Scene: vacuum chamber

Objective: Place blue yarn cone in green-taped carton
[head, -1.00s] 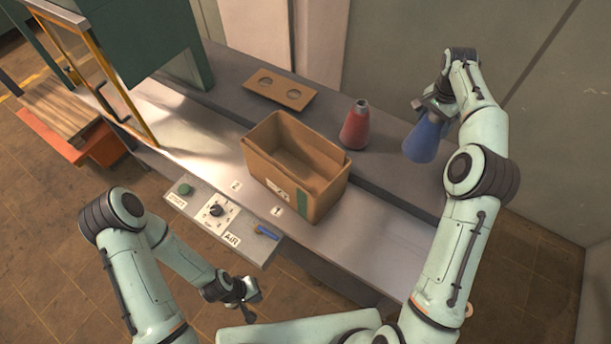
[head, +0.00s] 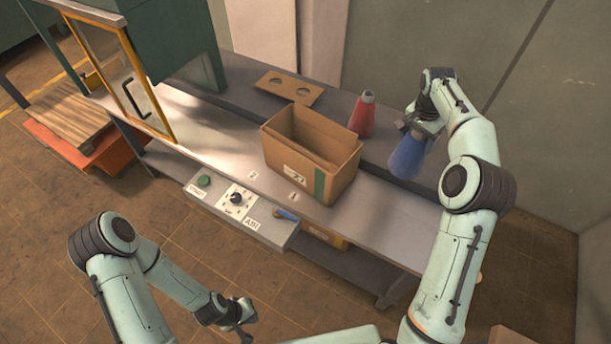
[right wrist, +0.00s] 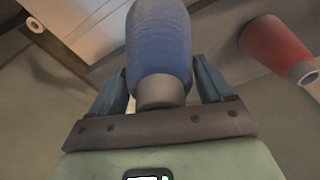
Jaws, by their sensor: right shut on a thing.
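The blue yarn cone (head: 407,157) is held by my right gripper (head: 422,126), which is shut on its narrow upper end. In the right wrist view the blue cone (right wrist: 160,45) sits between the two fingers of the gripper (right wrist: 165,85). The green-taped carton (head: 341,184) stands open at the top on the metal bench, left of the cone, with a green strip on its near right corner. The cone is apart from the carton. My left gripper (head: 243,314) is low in front of the bench, away from both; its fingers are too small to judge.
A red cone (head: 362,114) stands on the bench's rear ledge between carton and blue cone; it also shows in the right wrist view (right wrist: 278,48). A brown board with two holes (head: 289,87) lies behind the carton. A control panel (head: 241,214) is at the bench's front edge.

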